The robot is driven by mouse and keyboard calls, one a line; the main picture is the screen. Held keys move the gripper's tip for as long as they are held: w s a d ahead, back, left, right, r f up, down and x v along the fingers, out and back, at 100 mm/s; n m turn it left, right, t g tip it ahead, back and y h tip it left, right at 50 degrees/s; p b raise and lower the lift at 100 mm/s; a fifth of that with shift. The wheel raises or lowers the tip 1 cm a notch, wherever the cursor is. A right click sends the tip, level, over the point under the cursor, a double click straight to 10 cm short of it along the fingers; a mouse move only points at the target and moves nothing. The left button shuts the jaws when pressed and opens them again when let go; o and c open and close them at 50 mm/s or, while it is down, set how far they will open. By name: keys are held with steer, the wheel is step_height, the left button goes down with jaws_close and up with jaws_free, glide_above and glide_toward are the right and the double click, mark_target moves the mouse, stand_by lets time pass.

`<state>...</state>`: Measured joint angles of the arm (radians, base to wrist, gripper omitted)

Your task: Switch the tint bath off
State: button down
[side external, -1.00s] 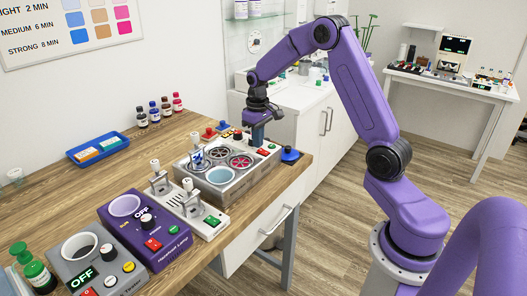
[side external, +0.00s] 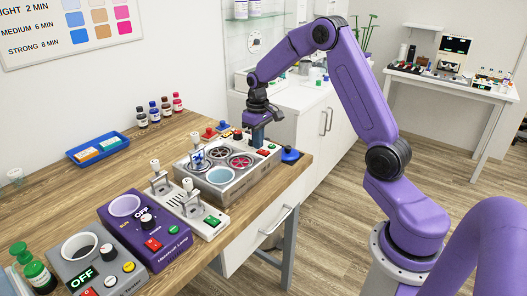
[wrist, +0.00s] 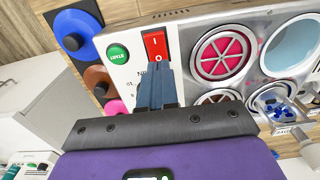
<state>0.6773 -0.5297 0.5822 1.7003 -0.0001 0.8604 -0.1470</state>
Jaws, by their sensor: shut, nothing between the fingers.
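The tint bath (side external: 247,182) is a metal box with several round wells on the wooden bench. In the wrist view, its panel (wrist: 184,62) carries a red rocker switch (wrist: 155,45) marked I and O and a green START button (wrist: 117,54). The switch also shows in the side view (side external: 262,152). My gripper (side external: 257,142) points down over the panel end of the bath. In the wrist view, my gripper (wrist: 157,68) is shut and empty, its tips at the O end of the switch. I cannot tell whether they touch it.
A blue tray (side external: 98,147) and small bottles lie behind.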

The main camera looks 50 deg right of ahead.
mark_target(258, 152)
step_height(258, 152, up, 6)
steer(key=shift+r, duration=0.25)
stand_by(0.5)
steer(key=s+a+r+n, duration=0.3)
steer(key=s+a+n, duration=0.3)
steer(key=s+a, duration=1.05)
steer(key=s+a+f+n, duration=0.2)
steer(key=s+n, duration=0.4)
steer(key=s, duration=1.1)
steer(key=shift+s+a+n, duration=0.25)
steer(key=shift+a+n, duration=0.05)
steer(key=shift+a, duration=0.25)
